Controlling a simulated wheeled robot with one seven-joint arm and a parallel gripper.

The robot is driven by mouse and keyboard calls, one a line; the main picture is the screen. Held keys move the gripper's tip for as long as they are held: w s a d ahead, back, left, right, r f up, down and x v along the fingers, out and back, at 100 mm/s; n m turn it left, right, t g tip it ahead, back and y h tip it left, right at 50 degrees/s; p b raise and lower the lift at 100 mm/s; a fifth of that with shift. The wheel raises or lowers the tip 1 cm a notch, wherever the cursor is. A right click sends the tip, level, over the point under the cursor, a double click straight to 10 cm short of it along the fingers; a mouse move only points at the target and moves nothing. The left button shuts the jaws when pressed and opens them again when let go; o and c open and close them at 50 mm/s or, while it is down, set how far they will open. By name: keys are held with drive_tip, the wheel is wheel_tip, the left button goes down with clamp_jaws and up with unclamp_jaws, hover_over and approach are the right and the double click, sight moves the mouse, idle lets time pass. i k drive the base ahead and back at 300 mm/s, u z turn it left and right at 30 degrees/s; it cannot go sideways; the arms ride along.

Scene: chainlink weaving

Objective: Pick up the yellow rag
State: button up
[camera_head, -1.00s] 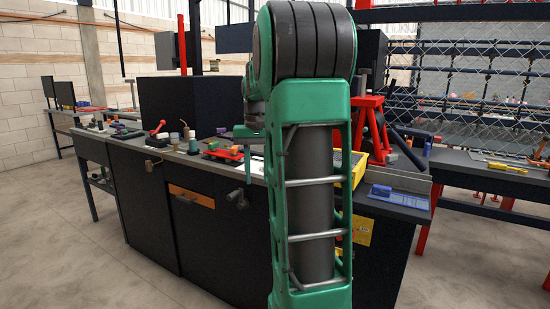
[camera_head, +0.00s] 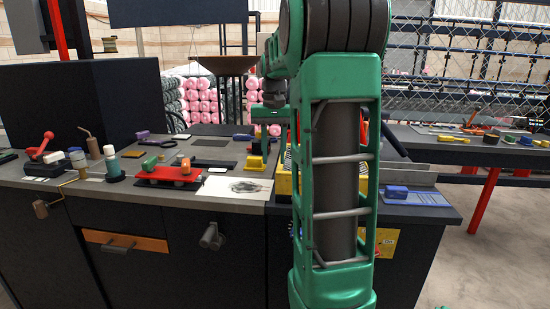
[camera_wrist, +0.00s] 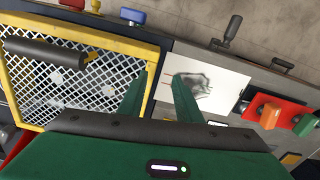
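I cannot clearly make out a yellow rag. A small yellow item (camera_head: 256,163) stands on the workbench in the head view, left of my arm, and looks more like a solid block than cloth. A yellow-framed mesh tray (camera_wrist: 156,40) fills the left of the wrist view, with a dark cylinder lying across it. My gripper (camera_wrist: 160,92) is open and empty, its two green fingers spread above the tray's right edge and a white sheet with a dark smudge (camera_wrist: 222,77). In the head view my arm hides part of the bench.
Another table with tools (camera_head: 480,150) stands behind at right, before chain-link mesh.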

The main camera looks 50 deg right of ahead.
sight(253, 164)
drive_tip(key=z, duration=0.2)
drive_tip(key=i, duration=0.85)
